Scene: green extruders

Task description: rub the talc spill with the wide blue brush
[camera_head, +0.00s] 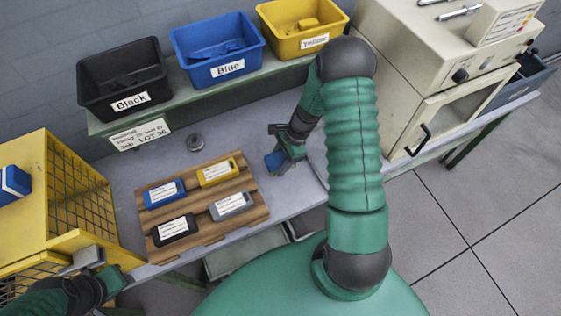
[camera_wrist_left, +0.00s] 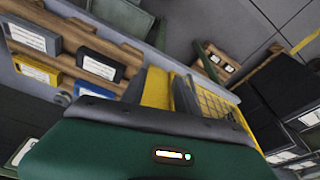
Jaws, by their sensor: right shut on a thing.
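My right gripper (camera_head: 284,150) is low over the grey worktop, right of the wooden board. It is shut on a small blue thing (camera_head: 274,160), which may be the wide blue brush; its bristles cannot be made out. No talc spill can be made out on the worktop (camera_head: 232,131). My left gripper (camera_head: 88,260) is at the lower left, by the front of the yellow crate (camera_head: 62,240). In the left wrist view its fingers (camera_wrist_left: 160,90) stand apart, with yellow crate behind and between them.
A wooden board (camera_head: 205,235) carries several labelled blocks. Black (camera_head: 125,100), blue (camera_head: 222,70) and yellow (camera_head: 305,42) bins stand on the rear shelf. A round metal piece (camera_head: 195,142) lies behind the board. A beige machine (camera_head: 440,75) stands at the right.

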